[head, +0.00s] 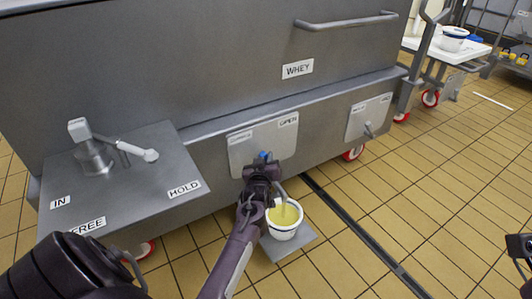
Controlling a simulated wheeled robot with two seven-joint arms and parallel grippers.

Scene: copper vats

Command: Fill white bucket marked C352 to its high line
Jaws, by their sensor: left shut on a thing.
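A white bucket (284,232) with a dark band stands upright on a grey floor plate (268,247) below the vat. It holds yellowish liquid (284,215), and a grey spout (280,192) points down into it. I cannot read any mark or line on the bucket. My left gripper (262,166) is shut on the blue-tipped valve handle (264,155) in front of a plate with an OPEN label (288,122). The gripper hides most of the handle. A dark part of my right gripper (520,246) shows at the right edge, away from everything; its jaws are unclear.
The grey vat (200,70) is labelled WHEY (298,69). At left a metal shelf (130,185) bears a lever fitting (95,155) and labels IN, FREE and HOLD. A second valve plate (368,117) is to the right. Another white bucket (455,33) stands on a cart.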

